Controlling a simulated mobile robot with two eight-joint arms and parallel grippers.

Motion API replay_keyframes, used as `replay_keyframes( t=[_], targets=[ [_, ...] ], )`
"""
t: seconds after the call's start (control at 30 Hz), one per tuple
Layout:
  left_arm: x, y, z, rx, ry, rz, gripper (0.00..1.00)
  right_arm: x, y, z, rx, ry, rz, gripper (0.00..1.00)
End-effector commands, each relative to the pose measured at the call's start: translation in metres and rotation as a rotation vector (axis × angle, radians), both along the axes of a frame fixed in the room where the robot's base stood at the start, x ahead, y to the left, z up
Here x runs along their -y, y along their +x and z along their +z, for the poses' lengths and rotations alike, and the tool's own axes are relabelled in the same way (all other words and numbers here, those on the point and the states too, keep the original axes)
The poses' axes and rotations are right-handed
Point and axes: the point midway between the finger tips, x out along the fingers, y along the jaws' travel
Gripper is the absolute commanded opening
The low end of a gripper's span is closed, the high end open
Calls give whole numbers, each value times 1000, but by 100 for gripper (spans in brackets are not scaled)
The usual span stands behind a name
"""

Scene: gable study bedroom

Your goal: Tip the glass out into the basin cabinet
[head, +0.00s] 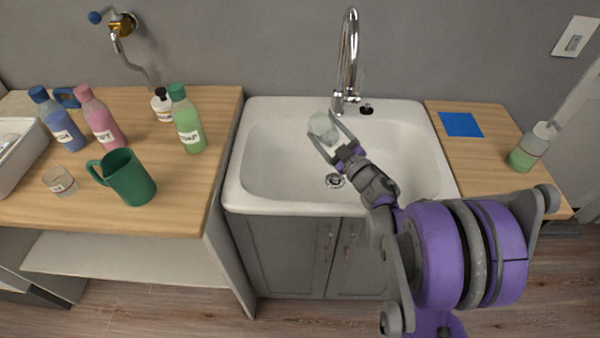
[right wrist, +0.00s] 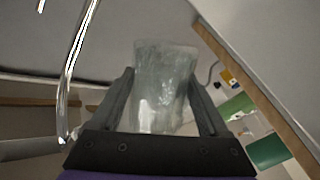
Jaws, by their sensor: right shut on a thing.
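The clear glass (head: 322,126) is held in my right gripper (head: 327,133), above the back middle of the white basin of the basin cabinet (head: 262,202). It is close to the tap and apart from the basin floor. In the right wrist view, the glass (right wrist: 163,88) sits between the two fingers of my right gripper (right wrist: 163,92). I cannot tell its exact tilt or whether anything is in it. My left gripper is in neither view.
A chrome tap (head: 348,60) rises behind the glass. On the left counter stand a green mug (head: 130,178), a small cup (head: 60,182) and several bottles, including a green one (head: 188,125). The right counter holds a blue cloth (head: 461,125) and a soap bottle (head: 530,150).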

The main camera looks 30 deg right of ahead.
Motion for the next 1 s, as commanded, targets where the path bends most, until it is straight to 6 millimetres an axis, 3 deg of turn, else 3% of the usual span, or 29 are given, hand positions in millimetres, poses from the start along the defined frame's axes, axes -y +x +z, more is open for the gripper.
replay_keyframes(
  t=[0.5, 1.0],
  targets=[
    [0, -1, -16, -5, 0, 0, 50, 28, 6, -22, -103, 426, -1, 9],
    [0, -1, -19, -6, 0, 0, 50, 33, 8, -26, -133, 556, 0, 9]
  ],
)
